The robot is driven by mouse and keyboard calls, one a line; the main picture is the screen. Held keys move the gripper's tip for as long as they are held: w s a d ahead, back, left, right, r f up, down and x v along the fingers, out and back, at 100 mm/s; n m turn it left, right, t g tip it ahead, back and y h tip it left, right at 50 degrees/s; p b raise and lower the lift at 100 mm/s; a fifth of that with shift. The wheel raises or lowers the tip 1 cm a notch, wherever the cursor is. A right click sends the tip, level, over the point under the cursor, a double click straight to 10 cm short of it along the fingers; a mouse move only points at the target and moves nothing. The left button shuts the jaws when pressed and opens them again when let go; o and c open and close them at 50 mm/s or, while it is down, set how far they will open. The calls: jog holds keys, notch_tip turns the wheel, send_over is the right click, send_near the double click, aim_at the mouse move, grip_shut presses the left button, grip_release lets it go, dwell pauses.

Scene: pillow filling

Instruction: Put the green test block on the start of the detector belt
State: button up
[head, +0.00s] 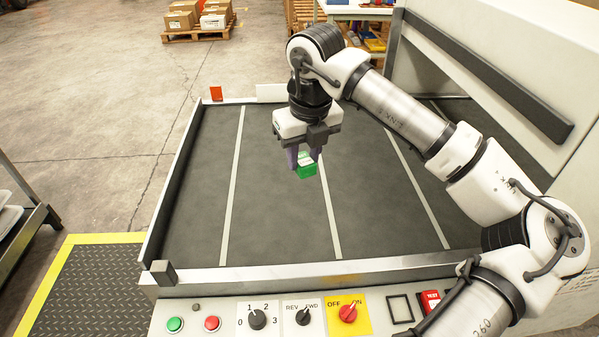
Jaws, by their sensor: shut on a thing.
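The green test block (306,170) is a small bright green block with a white label on top. My gripper (305,160) points down and is shut on it. The dark belt (190,200) with pale cross lines lies below, inside a metal frame. The block shows over the middle of the belt, near one of the pale lines. Whether it touches the belt or hangs a little above it, I cannot tell. Part of the block is hidden by the fingers.
The control panel (222,320) with buttons and knobs runs along the front edge. The large pale machine housing (480,80) stands at the right. The left part of the belt is clear.

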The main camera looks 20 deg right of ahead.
notch_tip(320, 180, down, 19)
jog(key=p, duration=0.3)
jog(key=shift+s+f, duration=0.1)
jog(key=shift+f, duration=0.15)
jog(key=o, duration=1)
jog(key=r+b, duration=0.1)
jog(key=r, duration=0.3)
jog(key=s+r+b, duration=0.1)
jog(key=r, duration=0.7)
jog(key=shift+s+d+r+b, duration=0.1)
jog(key=shift+s+r+b, duration=0.05)
jog(key=shift+s+b, duration=0.25)
